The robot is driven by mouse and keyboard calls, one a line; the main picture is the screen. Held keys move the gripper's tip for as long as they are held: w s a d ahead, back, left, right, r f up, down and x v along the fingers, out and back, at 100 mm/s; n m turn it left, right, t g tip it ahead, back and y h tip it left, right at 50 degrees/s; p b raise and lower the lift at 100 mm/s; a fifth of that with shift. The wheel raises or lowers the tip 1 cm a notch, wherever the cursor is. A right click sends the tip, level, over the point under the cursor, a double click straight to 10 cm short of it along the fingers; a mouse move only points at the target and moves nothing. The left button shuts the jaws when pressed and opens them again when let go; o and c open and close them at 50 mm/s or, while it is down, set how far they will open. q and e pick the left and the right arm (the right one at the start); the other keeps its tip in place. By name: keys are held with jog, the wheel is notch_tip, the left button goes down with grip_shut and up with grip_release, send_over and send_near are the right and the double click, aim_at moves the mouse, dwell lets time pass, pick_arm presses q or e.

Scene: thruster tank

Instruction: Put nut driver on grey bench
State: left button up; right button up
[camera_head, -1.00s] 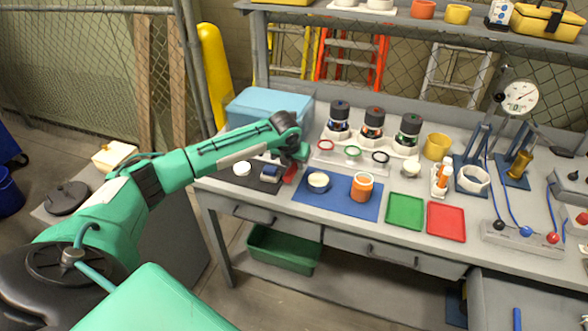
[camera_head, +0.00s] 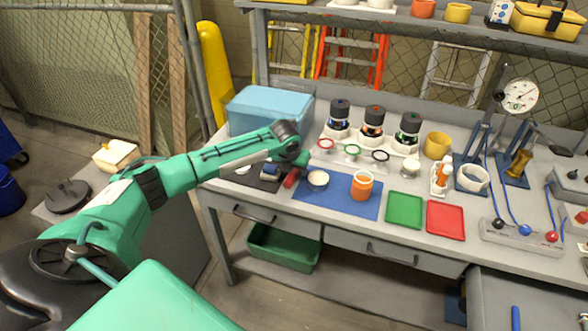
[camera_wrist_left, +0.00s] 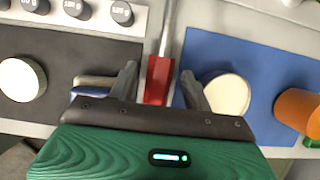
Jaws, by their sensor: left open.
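The nut driver, with a red handle (camera_wrist_left: 160,80) and a thin metal shaft, lies between the black mat and the blue mat in the left wrist view. Its red handle also shows in the head view (camera_head: 291,178). My left gripper (camera_wrist_left: 159,76) is open, with one finger on each side of the handle. Whether a finger touches it I cannot tell. In the head view the left gripper (camera_head: 296,164) is mostly hidden behind its own wrist. The grey workbench (camera_head: 470,213) carries these things. My right gripper is not in view.
A white-lidded jar (camera_head: 318,180) and an orange jar (camera_head: 361,186) stand on the blue mat (camera_head: 335,203), right of the gripper. A blue cooler box (camera_head: 270,108) is behind. Green (camera_head: 405,210) and red (camera_head: 445,220) trays lie farther right. Another grey surface (camera_head: 545,295) is at lower right.

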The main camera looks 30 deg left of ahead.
pick_arm(q)
jog(key=b+v, duration=0.1)
jog(key=v, duration=1.1)
jog(key=shift+s+f, duration=0.1)
jog(key=shift+f, duration=0.1)
